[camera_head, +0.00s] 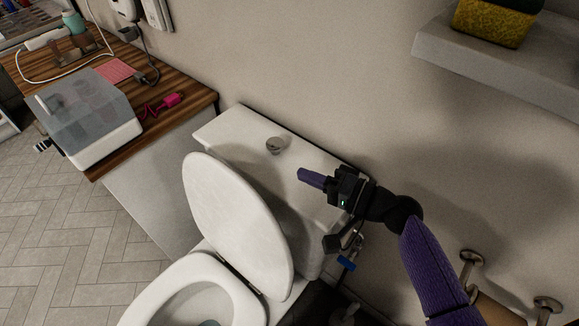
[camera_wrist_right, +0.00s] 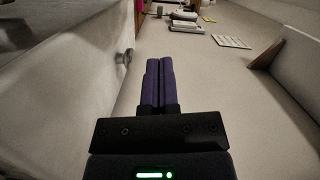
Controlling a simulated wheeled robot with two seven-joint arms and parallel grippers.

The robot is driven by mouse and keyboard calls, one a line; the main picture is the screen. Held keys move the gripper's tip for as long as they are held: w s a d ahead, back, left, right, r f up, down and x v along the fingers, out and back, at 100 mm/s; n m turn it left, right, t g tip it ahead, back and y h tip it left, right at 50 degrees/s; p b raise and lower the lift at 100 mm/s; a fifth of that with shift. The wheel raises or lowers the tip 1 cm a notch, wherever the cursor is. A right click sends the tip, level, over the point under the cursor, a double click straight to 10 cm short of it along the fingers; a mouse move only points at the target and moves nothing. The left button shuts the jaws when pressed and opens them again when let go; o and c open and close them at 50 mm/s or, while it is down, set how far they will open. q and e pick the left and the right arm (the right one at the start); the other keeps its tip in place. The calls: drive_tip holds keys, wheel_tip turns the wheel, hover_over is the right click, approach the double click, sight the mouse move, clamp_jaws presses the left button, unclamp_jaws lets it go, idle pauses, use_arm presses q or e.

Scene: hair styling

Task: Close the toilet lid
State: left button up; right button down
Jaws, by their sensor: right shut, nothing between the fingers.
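The white toilet lid (camera_head: 237,221) stands raised, leaning back toward the cistern. The toilet bowl and seat (camera_head: 192,290) are below it at the bottom edge, partly cut off. The white cistern (camera_head: 240,130) stands against the wall with a round flush button (camera_head: 274,146) on top. My right gripper (camera_head: 310,178) is shut and empty, over the right part of the cistern, to the right of the lid and apart from it in the picture. In the right wrist view its purple fingers (camera_wrist_right: 158,82) are together, with the flush button (camera_wrist_right: 124,56) to their left. My left gripper is not in view.
A wooden counter (camera_head: 190,110) with a white box with a clear cover (camera_head: 90,120) and a pink item (camera_head: 163,102) is at the left. A shelf (camera_head: 520,75) with a yellow basket (camera_head: 495,22) is at the upper right. A metal wall holder (camera_head: 471,262) is at the lower right.

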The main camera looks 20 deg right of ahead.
drive_tip(key=x, duration=0.7)
drive_tip(key=shift+w+a+b, duration=0.2)
drive_tip(key=shift+a+b, duration=0.05)
drive_tip(key=shift+b, duration=0.05)
drive_tip(key=a, duration=0.1)
drive_tip(key=s+a, duration=0.1)
drive_tip(key=s+a+f, duration=0.1)
drive_tip(key=shift+a+p, duration=0.25)
drive_tip(key=shift+p, duration=0.15)
